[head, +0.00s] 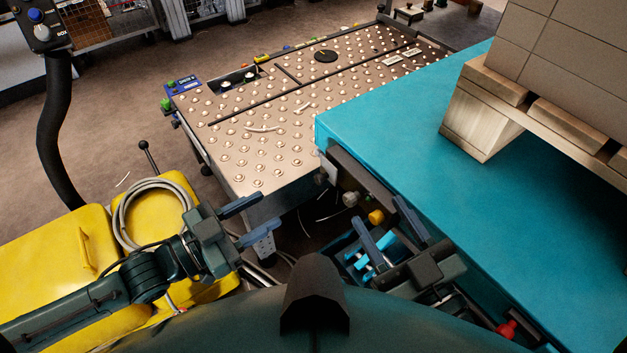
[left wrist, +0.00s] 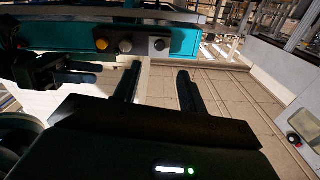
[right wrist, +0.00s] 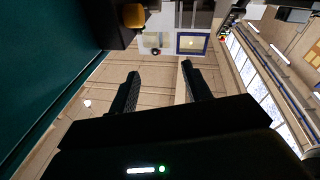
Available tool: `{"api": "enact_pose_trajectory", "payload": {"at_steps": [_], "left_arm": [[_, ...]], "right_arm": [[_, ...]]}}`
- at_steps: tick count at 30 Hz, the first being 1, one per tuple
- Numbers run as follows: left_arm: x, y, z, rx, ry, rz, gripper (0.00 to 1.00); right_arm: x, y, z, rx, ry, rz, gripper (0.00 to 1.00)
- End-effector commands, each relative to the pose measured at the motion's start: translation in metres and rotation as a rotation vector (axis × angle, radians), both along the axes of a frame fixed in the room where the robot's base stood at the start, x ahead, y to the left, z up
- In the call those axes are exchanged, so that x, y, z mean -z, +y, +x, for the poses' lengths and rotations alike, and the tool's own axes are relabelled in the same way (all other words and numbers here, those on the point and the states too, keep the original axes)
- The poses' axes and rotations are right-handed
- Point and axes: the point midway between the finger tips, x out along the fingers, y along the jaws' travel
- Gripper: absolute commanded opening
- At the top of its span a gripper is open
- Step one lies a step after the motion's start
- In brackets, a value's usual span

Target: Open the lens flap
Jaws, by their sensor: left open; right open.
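I cannot clearly make out a lens flap in any view. A dark bracket (head: 345,172) on the front side of the teal table carries a grey knob (head: 350,199) and a yellow knob (head: 376,217). An orange-yellow knob (left wrist: 102,44) and a grey one (left wrist: 124,45) also show in the left wrist view. My left gripper (head: 262,217) is open and empty, left of the bracket and apart from it. My right gripper (head: 377,210) is open, with its fingers close to the yellow knob in the head view; I cannot tell if they touch. Nothing shows between its fingers in the right wrist view (right wrist: 160,80).
The teal table (head: 420,140) fills the right side and bears a pallet (head: 480,125) with stacked boxes. A ball-transfer table (head: 290,110) stands beyond my grippers. A yellow case (head: 60,250) with a coiled grey hose (head: 150,210) lies at left. A red knob (head: 507,328) is low right.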

Motion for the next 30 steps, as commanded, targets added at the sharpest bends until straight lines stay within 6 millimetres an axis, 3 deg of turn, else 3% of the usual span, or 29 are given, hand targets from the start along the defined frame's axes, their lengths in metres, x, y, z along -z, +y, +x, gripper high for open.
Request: {"api": "enact_pose_trajectory", "payload": {"at_steps": [9, 15, 28, 30], "left_arm": [[0.001, -0.056, 0.040, 0.001, -0.006, -0.004, 0.42], [0.001, -0.079, 0.057, 0.001, -0.003, -0.001, 0.42], [0.000, -0.088, 0.063, 0.000, -0.002, 0.000, 0.42], [0.000, -0.088, 0.063, 0.000, -0.002, 0.000, 0.37]], "right_arm": [[0.000, 0.004, 0.000, -0.018, -0.001, 0.065, 0.49], [-0.004, 0.007, 0.002, -0.033, -0.010, 0.087, 0.49], [-0.009, 0.007, 0.001, -0.039, -0.018, 0.096, 0.49], [-0.009, 0.007, 0.001, -0.039, -0.018, 0.096, 0.49]]}}
